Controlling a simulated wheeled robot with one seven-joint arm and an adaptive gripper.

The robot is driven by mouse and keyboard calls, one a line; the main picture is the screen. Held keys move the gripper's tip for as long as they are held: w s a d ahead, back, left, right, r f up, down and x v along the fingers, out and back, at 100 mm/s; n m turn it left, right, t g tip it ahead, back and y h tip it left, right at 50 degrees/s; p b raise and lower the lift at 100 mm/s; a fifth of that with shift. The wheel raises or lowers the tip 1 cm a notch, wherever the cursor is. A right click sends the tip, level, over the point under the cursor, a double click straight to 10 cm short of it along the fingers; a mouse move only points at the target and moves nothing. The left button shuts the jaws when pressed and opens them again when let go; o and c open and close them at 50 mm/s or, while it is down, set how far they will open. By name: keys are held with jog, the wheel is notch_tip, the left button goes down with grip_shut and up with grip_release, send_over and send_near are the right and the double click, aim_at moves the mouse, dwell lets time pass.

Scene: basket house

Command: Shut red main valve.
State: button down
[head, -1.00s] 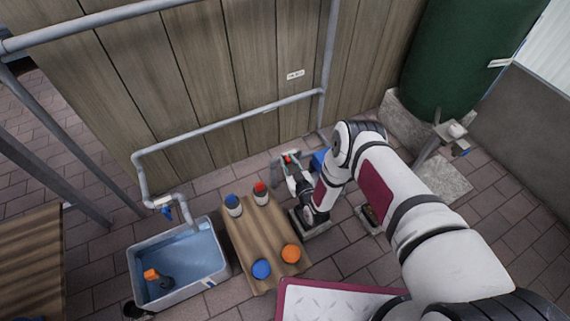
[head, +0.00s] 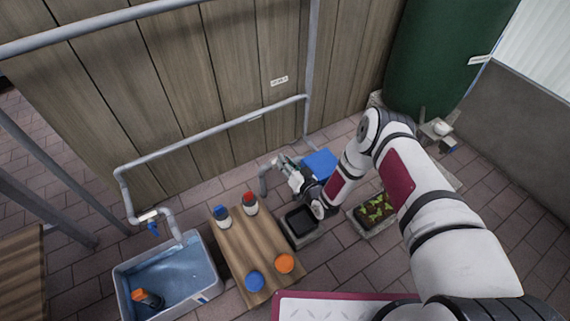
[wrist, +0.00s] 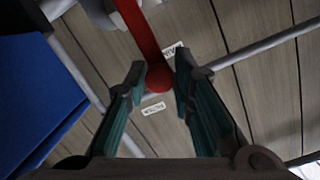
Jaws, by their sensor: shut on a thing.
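The red main valve lever (wrist: 143,32) shows in the wrist view as a long red bar with a round knob at its end. The knob lies between the fingertips of my gripper (wrist: 160,76), which is shut on it. In the head view my gripper (head: 287,172) is at the grey pipe stub near the foot of the plank wall. There the gripper hides the red lever, so its angle to the pipe cannot be told from that view.
A blue box (head: 321,163) stands close to the gripper's right. A dark tray (head: 301,220) and a planter (head: 374,212) lie below. A wooden bench (head: 240,241) with bottles and a water basin (head: 122,285) stand left. A green tank (head: 433,55) is at the back right.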

jog(key=shift+s+f, duration=0.2)
jog(key=shift+f, duration=0.1)
jog(key=c, duration=1.6)
grip_release()
jog(key=shift+o, duration=0.8)
jog(key=shift+w+r, duration=0.1)
jog(key=shift+r, duration=0.05)
jog(key=v, duration=1.2)
